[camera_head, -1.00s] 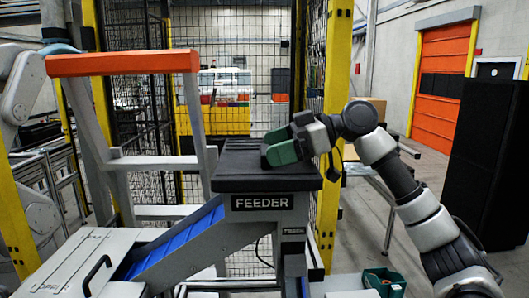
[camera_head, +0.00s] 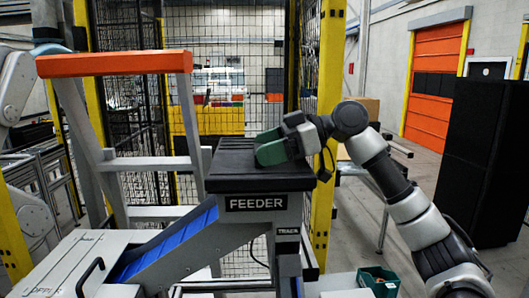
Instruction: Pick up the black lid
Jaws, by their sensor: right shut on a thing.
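The black lid (camera_head: 232,172) lies flat on top of the grey feeder box (camera_head: 254,226) marked "FEEDER", in the middle of the view. My right gripper (camera_head: 270,150), with green fingers, is at the lid's upper surface, toward its back right. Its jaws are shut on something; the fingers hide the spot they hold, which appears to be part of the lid. I see no clear gap between the lid and the feeder. My left gripper is not in view; only pale arm parts show at the left edge.
A grey frame with an orange top bar (camera_head: 115,64) stands left of the feeder. A blue chute (camera_head: 170,240) slopes down to a light metal box (camera_head: 70,262) with a black handle. A green bin (camera_head: 379,281) sits lower right. A yellow post (camera_head: 326,130) and mesh fence stand behind.

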